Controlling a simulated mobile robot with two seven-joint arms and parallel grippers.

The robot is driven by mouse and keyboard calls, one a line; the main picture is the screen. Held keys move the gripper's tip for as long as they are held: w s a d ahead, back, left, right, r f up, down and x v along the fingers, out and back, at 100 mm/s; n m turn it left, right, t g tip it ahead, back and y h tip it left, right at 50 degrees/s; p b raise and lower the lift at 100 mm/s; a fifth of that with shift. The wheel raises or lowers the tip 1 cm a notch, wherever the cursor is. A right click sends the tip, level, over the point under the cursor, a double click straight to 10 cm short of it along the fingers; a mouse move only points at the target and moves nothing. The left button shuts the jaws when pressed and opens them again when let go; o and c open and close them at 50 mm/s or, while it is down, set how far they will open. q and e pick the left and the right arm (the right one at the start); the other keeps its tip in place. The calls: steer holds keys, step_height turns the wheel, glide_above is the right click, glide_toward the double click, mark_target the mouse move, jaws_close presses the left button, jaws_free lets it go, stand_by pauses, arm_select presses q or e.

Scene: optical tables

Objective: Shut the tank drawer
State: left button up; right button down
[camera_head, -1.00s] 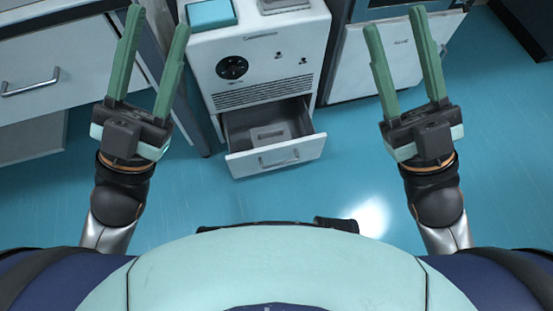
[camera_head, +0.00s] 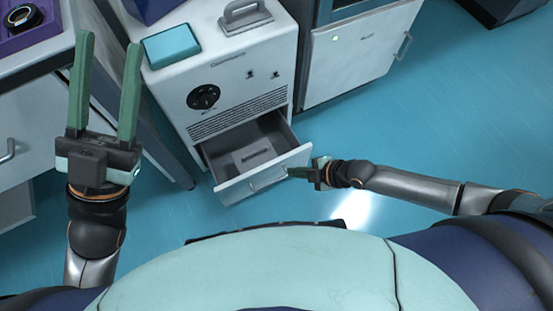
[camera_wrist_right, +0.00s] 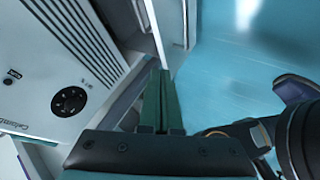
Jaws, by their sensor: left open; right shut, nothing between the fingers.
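The tank drawer (camera_head: 226,189) is pulled out at the bottom of a white cabinet (camera_head: 216,75) with a round black dial and a vent grille. Its inside shows from above. My right gripper (camera_head: 291,172) is shut and empty, its fingertips at the right end of the drawer front, close to the handle. In the right wrist view the shut green fingers (camera_wrist_right: 161,80) point at the drawer front's edge (camera_wrist_right: 156,35); I cannot tell whether they touch it. My left gripper (camera_head: 105,42) is open and empty, raised left of the cabinet.
A teal box (camera_head: 180,45) and a grey handled piece (camera_head: 245,18) sit on the cabinet top. A bench with a purple tray (camera_head: 30,35) stands at the left. Another white cabinet (camera_head: 358,55) stands at the right. The blue floor in front is clear.

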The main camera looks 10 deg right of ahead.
steer(key=d+f+g+h, duration=0.1)
steer(key=d+f, duration=0.3)
steer(key=b, duration=0.6)
glide_toward(273, 168)
steer(key=a+f, duration=0.1)
steer(key=f, duration=0.1)
steer(key=a+f, duration=0.1)
steer(key=shift+w+a+f, duration=0.1)
steer(key=shift+w+f, duration=0.05)
steer(key=shift+f, duration=0.25)
steer(key=shift+w+a+r+b, duration=0.15)
steer(key=shift+w+b, duration=0.15)
steer(key=shift+w, duration=0.3)
